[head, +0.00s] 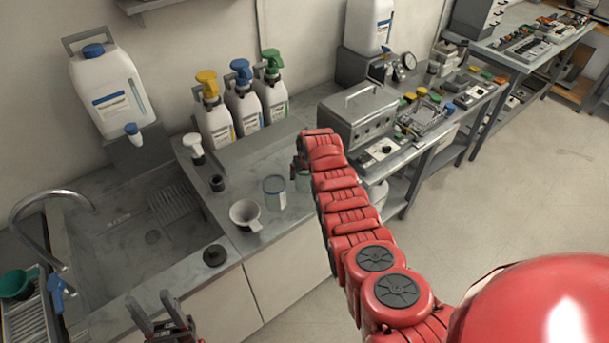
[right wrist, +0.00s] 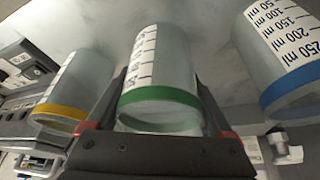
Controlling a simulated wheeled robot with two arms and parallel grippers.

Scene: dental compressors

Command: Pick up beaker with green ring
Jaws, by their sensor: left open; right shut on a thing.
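The clear beaker with the green ring (right wrist: 160,97) stands between the two dark fingers of my right gripper (right wrist: 163,112) in the right wrist view. The fingers press on both its sides, so the gripper is shut on it. In the head view this beaker (head: 303,181) is mostly hidden behind my red right arm. A beaker with a blue ring (head: 274,192) stands to its left on the counter and also shows in the right wrist view (right wrist: 282,60). A beaker with a yellow ring (right wrist: 73,92) is on the other side. My left gripper (head: 170,312) is open and empty low at left.
A white mug (head: 245,214) stands near the counter's front edge, left of the blue-ringed beaker. Spray bottles (head: 243,100) line the wall behind. A sink (head: 150,235) is at left. A grey metal box (head: 358,115) stands right of my right arm.

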